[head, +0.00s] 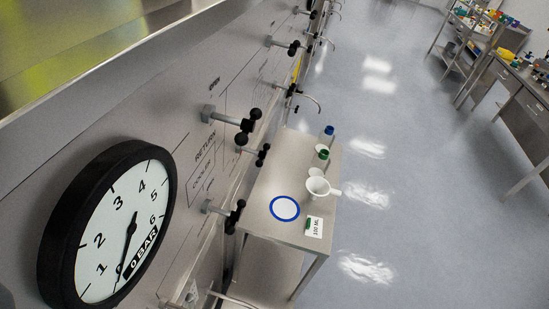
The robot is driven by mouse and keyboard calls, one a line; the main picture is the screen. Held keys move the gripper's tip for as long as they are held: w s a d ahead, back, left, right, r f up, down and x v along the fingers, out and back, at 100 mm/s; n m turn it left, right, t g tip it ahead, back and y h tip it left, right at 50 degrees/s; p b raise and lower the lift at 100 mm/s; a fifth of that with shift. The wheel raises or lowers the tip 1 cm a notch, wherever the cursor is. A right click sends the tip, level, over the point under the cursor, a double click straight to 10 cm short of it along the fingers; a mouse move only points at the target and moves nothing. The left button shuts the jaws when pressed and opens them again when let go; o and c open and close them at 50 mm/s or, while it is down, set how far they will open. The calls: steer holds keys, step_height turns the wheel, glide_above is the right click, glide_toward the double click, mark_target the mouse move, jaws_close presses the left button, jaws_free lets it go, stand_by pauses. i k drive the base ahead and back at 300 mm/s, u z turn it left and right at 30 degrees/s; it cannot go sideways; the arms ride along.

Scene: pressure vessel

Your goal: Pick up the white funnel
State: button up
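The white funnel (318,187) is on the small metal table (262,214) right of the vessel panel. Its wide open mouth shows, and a white handle or spout points to the right. It is close to the table's right edge. My gripper is not in view, so I cannot see what it holds.
On the table are a blue-ringed white disc (285,208), a 100 ML label (314,227), a green-capped bottle (322,155) and a blue-capped bottle (327,134). The panel's valves (243,123) jut toward the table. A pressure gauge (112,225) is at left. Open floor (420,220) lies right.

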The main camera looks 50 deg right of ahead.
mark_target(318, 186)
steer(key=u, duration=1.25)
steer(key=k, duration=1.8)
steer(key=z, duration=2.1)
steer(key=i, duration=1.7)
